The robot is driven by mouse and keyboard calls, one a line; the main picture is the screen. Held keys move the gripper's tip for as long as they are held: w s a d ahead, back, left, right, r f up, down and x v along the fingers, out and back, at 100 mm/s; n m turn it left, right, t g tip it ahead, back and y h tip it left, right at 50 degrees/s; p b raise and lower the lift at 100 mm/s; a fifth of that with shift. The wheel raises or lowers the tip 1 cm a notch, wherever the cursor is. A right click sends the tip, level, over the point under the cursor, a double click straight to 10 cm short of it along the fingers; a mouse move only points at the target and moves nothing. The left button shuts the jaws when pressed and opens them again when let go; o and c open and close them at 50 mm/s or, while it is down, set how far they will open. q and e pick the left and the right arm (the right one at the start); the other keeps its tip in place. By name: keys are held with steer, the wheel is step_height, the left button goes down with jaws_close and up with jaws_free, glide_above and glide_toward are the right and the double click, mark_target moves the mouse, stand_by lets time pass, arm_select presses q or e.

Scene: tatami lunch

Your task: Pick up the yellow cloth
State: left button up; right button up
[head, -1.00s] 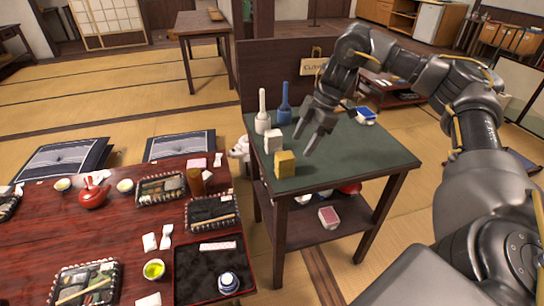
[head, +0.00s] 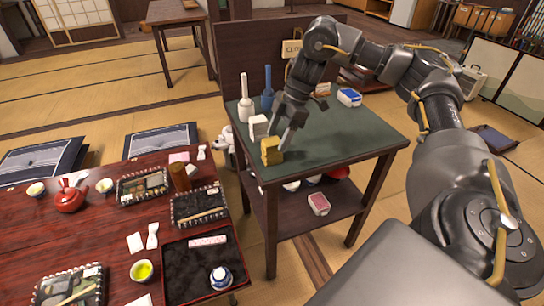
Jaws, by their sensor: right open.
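The yellow cloth (head: 271,152) is a small folded block standing on the near left part of the green-topped side table (head: 345,141). My right gripper (head: 281,140) is open and points down at the cloth. Its fingers reach to the cloth's far and right sides. I cannot tell whether they touch it. My left gripper is not in view.
A white block (head: 259,126) stands just behind the cloth. A white bottle (head: 246,105) and a blue bottle (head: 268,95) stand further back. The red-brown low table (head: 98,230) on the left is crowded with dishes.

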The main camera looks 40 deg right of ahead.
mark_target(273, 141)
steer(key=shift+a+x, duration=0.15)
steer(key=shift+x, duration=1.05)
steer(key=shift+a+x, duration=0.15)
steer(key=shift+x, duration=1)
steer(key=shift+w+a, duration=0.1)
steer(key=shift+w, duration=0.05)
steer(key=shift+f, duration=0.1)
steer(key=c, duration=1)
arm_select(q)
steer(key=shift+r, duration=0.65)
arm_select(e)
steer(key=shift+c, duration=0.2)
steer(key=shift+c, duration=0.2)
